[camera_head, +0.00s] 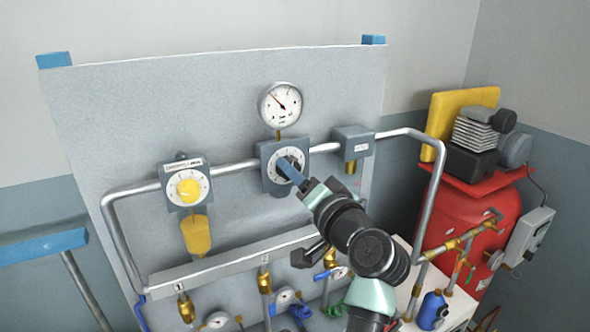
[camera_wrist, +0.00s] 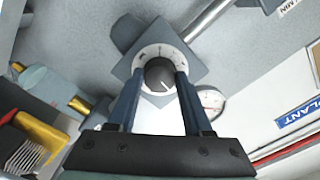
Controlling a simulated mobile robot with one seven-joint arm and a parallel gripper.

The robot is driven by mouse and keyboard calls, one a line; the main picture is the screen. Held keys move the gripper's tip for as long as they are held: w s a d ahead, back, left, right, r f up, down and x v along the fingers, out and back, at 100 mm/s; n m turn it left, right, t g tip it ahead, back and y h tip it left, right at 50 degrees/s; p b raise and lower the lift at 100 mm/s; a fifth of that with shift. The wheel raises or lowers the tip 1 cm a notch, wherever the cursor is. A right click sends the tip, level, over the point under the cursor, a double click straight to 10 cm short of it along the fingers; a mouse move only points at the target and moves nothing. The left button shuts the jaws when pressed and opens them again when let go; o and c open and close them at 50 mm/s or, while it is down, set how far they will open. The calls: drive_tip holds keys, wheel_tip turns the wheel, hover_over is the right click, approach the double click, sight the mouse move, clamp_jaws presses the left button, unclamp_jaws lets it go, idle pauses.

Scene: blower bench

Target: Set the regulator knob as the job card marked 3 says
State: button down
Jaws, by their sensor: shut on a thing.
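The regulator (camera_head: 268,156) is a grey square block with a white dial on the upper pipe, in the middle of the panel. My gripper (camera_head: 290,170) reaches it from the lower right and hides part of the dial. In the wrist view the dark round knob (camera_wrist: 158,74) sits at the centre of the white marked dial ring (camera_wrist: 150,53). Both blue fingers of my gripper (camera_wrist: 159,79) are shut on the knob's sides. A pale pointer line shows on the knob; the scale marks are too small to read. I cannot make out a job card marked 3.
A unit with a yellow knob (camera_head: 188,188) is to the left, and a grey box (camera_head: 353,142) to the right. Valves line the lower manifold (camera_head: 215,262). A red tank (camera_head: 465,222) stands at right.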

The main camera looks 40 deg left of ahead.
drive_tip(key=m+p, duration=0.2)
drive_tip(key=m, duration=0.3)
drive_tip(key=shift+p, duration=0.3)
drive_tip(key=shift+m, duration=0.3)
drive_tip(key=shift+c, duration=1.6)
unclamp_jaws()
drive_tip(key=b+v, duration=0.4)
drive_tip(key=v, duration=0.9)
